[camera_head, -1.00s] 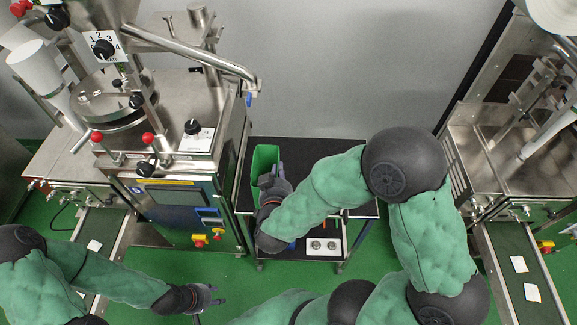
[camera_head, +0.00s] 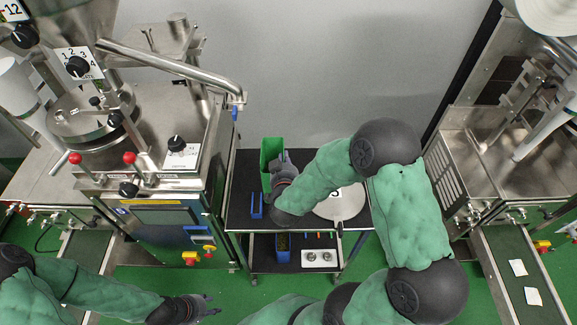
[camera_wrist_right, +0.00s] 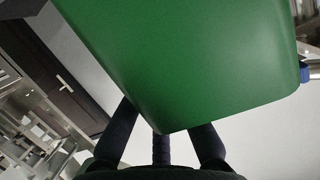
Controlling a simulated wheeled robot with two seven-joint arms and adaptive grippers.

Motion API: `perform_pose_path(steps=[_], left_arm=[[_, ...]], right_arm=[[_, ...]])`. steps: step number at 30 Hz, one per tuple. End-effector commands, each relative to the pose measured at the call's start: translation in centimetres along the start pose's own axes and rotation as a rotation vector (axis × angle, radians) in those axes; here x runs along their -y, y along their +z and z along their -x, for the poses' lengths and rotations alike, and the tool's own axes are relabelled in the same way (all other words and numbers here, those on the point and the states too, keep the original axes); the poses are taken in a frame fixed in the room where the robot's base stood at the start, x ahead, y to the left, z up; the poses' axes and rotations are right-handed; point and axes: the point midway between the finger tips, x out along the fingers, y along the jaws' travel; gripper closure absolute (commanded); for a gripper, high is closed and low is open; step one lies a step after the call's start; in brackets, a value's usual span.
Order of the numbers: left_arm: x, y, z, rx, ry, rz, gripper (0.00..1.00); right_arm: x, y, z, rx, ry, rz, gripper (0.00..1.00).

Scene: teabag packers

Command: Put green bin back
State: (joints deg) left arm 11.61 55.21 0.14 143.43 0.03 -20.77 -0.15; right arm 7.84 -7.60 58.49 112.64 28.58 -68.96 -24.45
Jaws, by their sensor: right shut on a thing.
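The green bin (camera_head: 271,150) is at the back left of the black-topped cart (camera_head: 240,178) in the head view. My right gripper (camera_head: 281,168) is shut on its near side. In the right wrist view the bin (camera_wrist_right: 190,50) fills the upper middle, with the gripper fingers (camera_wrist_right: 165,145) against its lower edge. I cannot tell whether the bin's base touches the cart top. My left gripper (camera_head: 211,305) is empty and looks open at the lower left, away from the cart.
A blue holder (camera_head: 256,206) and a round pale plate (camera_head: 341,204), partly behind my right arm, are on the cart top. The lower shelf holds a blue container (camera_head: 282,248) and a white panel (camera_head: 319,259). Packing machines (camera_head: 165,190) (camera_head: 480,150) flank the cart.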

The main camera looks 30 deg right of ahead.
Motion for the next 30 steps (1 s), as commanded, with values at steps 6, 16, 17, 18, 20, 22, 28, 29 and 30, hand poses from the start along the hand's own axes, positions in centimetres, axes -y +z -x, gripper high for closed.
perform_pose_path(steps=[6, 16, 17, 18, 20, 22, 28, 29, 30], left_arm=[[0.2, 0.0, -0.6, 0.0, 0.0, 0.0, 0.6], [0.3, 0.0, -0.9, 0.0, 0.0, 0.0, 0.6], [0.3, 0.0, -0.9, 0.0, 0.0, 0.0, 0.6], [0.3, 0.0, -0.9, 0.0, 0.0, 0.0, 0.6], [0.4, 0.0, -1.0, 0.0, 0.0, 0.0, 0.6], [0.4, 0.0, -1.0, 0.0, 0.0, 0.0, 0.6], [0.4, 0.0, -1.0, 0.0, 0.0, 0.0, 0.6], [0.4, 0.0, -1.0, 0.0, 0.0, 0.0, 0.6], [0.4, 0.0, -1.1, 0.0, 0.0, 0.0, 0.6]], right_arm=[[-1.0, 2.1, -2.8, 0.0, 0.002, -0.001, 1.0], [-1.5, 3.7, -4.5, 0.002, 0.001, 0.001, 1.0], [-1.5, 4.2, -4.6, 0.003, 0.001, 0.001, 1.0], [-1.5, 4.8, -4.8, 0.003, 0.0, 0.001, 1.0], [-1.5, 5.6, -5.0, 0.002, -0.001, 0.001, 1.0], [-1.5, 5.9, -5.2, -0.001, 0.0, 0.0, 1.0], [-1.5, 5.8, -5.2, -0.002, 0.0, -0.001, 1.0], [-1.5, 5.9, -5.2, -0.002, 0.0, -0.001, 1.0], [-1.5, 5.9, -5.2, -0.002, 0.0, -0.001, 1.0]])
